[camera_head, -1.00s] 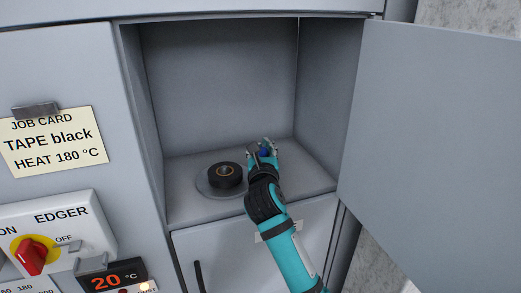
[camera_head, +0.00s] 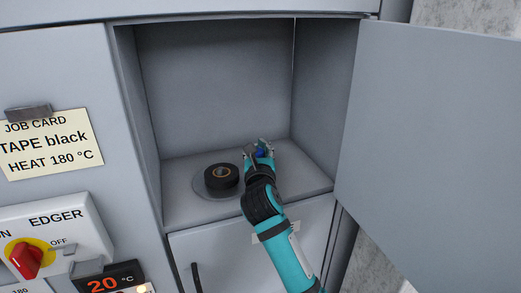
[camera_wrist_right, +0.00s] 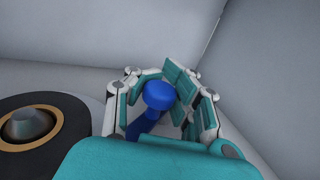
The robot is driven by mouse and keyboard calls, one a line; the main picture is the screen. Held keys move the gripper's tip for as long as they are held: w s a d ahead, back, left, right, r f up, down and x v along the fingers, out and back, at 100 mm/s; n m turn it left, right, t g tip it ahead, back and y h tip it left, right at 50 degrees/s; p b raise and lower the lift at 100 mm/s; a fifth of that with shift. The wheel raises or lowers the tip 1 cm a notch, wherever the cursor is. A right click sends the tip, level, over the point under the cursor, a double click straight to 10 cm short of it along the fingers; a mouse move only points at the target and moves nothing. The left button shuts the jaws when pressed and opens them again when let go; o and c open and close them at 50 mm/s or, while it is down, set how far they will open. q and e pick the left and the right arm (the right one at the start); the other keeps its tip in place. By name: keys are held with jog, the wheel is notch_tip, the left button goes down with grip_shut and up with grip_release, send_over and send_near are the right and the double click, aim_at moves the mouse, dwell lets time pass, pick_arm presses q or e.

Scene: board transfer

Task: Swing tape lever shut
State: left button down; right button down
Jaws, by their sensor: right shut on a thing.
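The tape lever is blue with a round knob (camera_wrist_right: 159,95), which shows in the right wrist view between my right gripper's fingers. My right gripper (camera_head: 261,148) is inside the open cabinet, shut on the lever, just right of the tape roll. The black tape roll (camera_head: 221,176) sits on a round grey plate (camera_head: 203,190) on the cabinet floor, and its edge shows at the left of the right wrist view (camera_wrist_right: 65,118). The lever's lower part is mostly hidden by my fingers. My left gripper is not in view.
The cabinet door (camera_head: 430,130) stands open at the right. A job card (camera_head: 45,143) reading TAPE black, HEAT 180 °C hangs at the left. Below it are the edger switch (camera_head: 27,260) and a display (camera_head: 108,281) reading 20 °C. The cabinet floor's front is clear.

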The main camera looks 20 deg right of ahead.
jog(key=shift+a+f, duration=0.45)
jog(key=shift+f, duration=0.05)
jog(key=c, duration=1.7)
grip_release()
jog(key=shift+a+r, duration=0.1)
jog(key=o, duration=0.7)
jog(key=shift+s+a+r, duration=0.25)
jog(key=shift+a+r, duration=0.1)
jog(key=shift+a, duration=0.05)
jog(key=shift+c, duration=0.2)
jog(key=shift+d, duration=0.4)
jog(key=shift+s, duration=0.15)
jog(key=v, duration=1.1)
jog(key=shift+s+a+r, duration=0.1)
jog(key=shift+s+a, duration=0.15)
jog(key=shift+s, duration=0.1)
jog(key=shift+d, duration=0.1)
